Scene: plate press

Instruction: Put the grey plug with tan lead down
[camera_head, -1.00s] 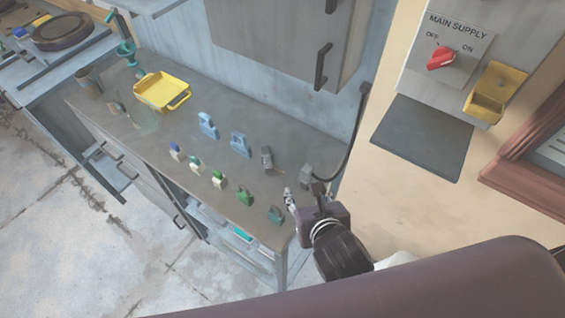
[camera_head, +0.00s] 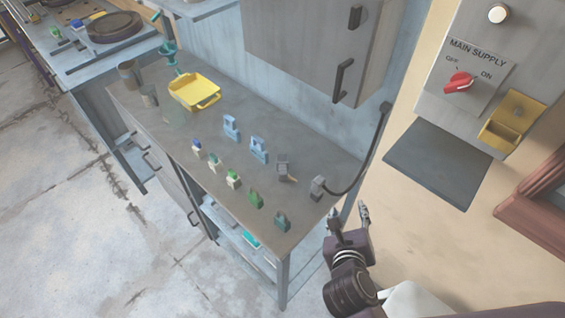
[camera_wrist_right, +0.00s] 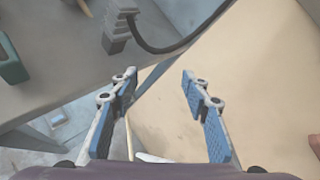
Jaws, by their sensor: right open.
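A grey plug (camera_head: 283,166) stands on the bench near its right end; a short, thin lead at its foot looks tan, though it is too small to be sure. A second grey plug (camera_head: 318,187) with a dark lead (camera_head: 366,165) stands closer to the right edge; it also shows in the right wrist view (camera_wrist_right: 116,32). My right gripper (camera_head: 349,210) is open and empty, just off the bench's right edge and apart from both plugs. Its spread blue-padded fingers (camera_wrist_right: 158,88) have only floor and bench edge between them. My left gripper is not in view.
A wall cabinet (camera_head: 305,45) overhangs the back. A red switch (camera_head: 459,83) and yellow holder (camera_head: 514,120) are at right.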

